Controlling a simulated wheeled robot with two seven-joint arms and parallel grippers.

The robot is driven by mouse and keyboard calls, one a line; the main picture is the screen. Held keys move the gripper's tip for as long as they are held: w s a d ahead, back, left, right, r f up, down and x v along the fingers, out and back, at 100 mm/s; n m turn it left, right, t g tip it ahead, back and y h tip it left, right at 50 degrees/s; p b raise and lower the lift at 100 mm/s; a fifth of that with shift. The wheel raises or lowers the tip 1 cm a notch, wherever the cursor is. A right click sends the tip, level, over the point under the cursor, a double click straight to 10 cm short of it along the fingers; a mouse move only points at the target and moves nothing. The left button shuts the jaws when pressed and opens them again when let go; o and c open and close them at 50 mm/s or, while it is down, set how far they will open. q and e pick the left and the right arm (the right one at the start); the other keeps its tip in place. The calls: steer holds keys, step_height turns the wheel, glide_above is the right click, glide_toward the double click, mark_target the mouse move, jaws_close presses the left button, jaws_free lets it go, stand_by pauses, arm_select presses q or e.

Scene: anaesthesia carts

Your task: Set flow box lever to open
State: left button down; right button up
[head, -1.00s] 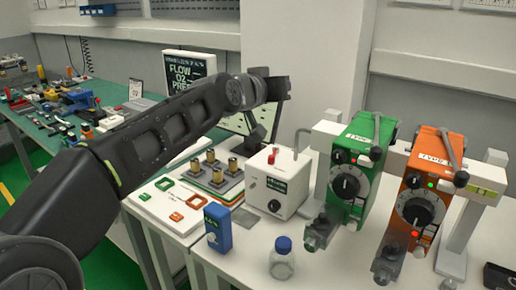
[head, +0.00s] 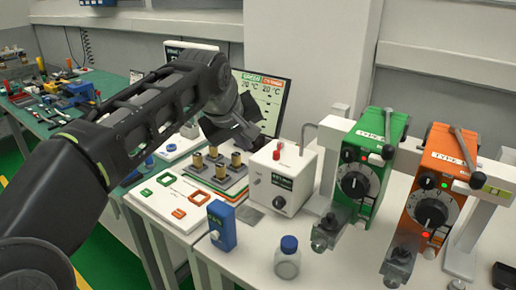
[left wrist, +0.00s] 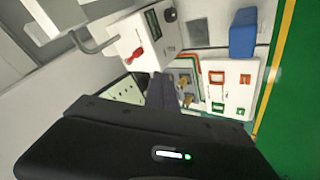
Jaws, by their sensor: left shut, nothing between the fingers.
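The flow box (head: 283,181) is a white box with a dark knob and a dark label on its front, standing on the white bench. A small red lever (head: 277,154) stands up on it near the top. My left gripper (head: 237,132) is shut and empty, left of the box and a little behind it, apart from the lever. The left wrist view shows the box (left wrist: 133,38) and its red lever (left wrist: 138,53) ahead of the dark fingers (left wrist: 160,92). The lever's exact setting cannot be told. My right gripper is out of view.
Brass pieces on a tray (head: 217,184) stand left of the box. A green unit (head: 371,165) and an orange unit (head: 438,190) stand to the right. A blue box (head: 221,226) and a blue-capped bottle (head: 287,258) are in front. A screen (head: 270,97) is behind.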

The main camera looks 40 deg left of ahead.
arm_select(q)
steer(key=x, duration=0.3)
steer(key=w+x, duration=0.1)
steer(key=x, duration=0.3)
steer(key=d+r+p+x, duration=0.1)
steer(key=x, duration=0.3)
steer(key=shift+w+d, duration=0.1)
steer(key=shift+w, duration=0.25)
steer(key=shift+w+d, duration=0.25)
steer(key=shift+w, duration=0.4)
steer(key=shift+w+d, duration=0.1)
